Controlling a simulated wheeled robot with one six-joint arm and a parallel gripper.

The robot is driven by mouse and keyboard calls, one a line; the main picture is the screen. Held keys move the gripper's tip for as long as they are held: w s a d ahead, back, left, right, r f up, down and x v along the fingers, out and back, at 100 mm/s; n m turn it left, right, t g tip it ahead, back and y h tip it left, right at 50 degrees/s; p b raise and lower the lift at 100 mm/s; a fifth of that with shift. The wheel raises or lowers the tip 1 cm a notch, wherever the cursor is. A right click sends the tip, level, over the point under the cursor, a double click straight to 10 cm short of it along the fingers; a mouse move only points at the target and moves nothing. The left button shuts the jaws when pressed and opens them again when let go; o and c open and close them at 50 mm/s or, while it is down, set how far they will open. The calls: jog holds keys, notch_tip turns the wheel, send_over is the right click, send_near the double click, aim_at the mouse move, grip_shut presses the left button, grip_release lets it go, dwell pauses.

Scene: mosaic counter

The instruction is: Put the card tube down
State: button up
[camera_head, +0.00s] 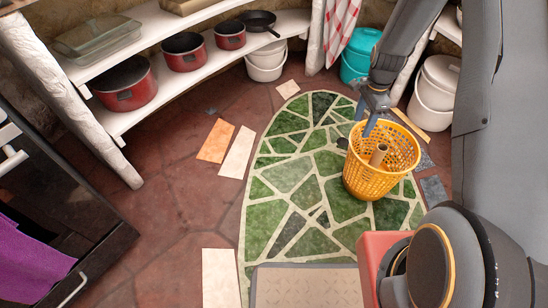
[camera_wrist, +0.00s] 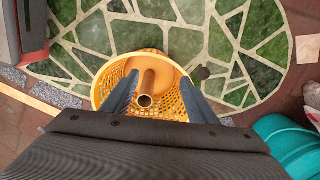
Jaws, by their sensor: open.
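The card tube (camera_head: 378,154) is a short brown cylinder standing tilted inside the yellow mesh basket (camera_head: 360,181). In the wrist view the tube (camera_wrist: 147,83) shows its hollow end towards me, and the basket (camera_wrist: 103,90) surrounds it. My gripper (camera_head: 375,125) is at the basket's rim, above the tube. In the wrist view its two blue fingers (camera_wrist: 158,98) stand apart on either side of the tube, with visible gaps. The tube's lower end is partly hidden by the basket wall in the head view.
The basket stands on a green mosaic floor area (camera_head: 290,175). A teal bucket (camera_head: 359,55) and white buckets (camera_head: 437,92) stand behind. Shelves with red pots (camera_head: 124,84) curve along the back left. Loose tiles (camera_head: 215,141) lie on the brown floor.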

jog(key=s+a+r+n, duration=0.6)
jog(key=a+r, duration=0.2)
jog(key=a, duration=0.4)
jog(key=s+a+r+n, duration=0.6)
jog(key=s+a+r, duration=0.15)
jog(key=a, duration=0.35)
jog(key=s+a+r+n, duration=0.2)
jog(key=s+n, duration=0.1)
jog(key=s, duration=0.4)
jog(key=s+a+r+n, duration=0.3)
jog(key=s+n, duration=0.1)
jog(key=s, duration=0.2)
jog(key=s+a+r+n, duration=0.2)
jog(key=s+n, duration=0.2)
jog(key=s, duration=0.3)
jog(key=shift+s+a+r+y, duration=0.15)
jog(key=shift+s+a+y, duration=0.15)
jog(key=shift+s, duration=0.05)
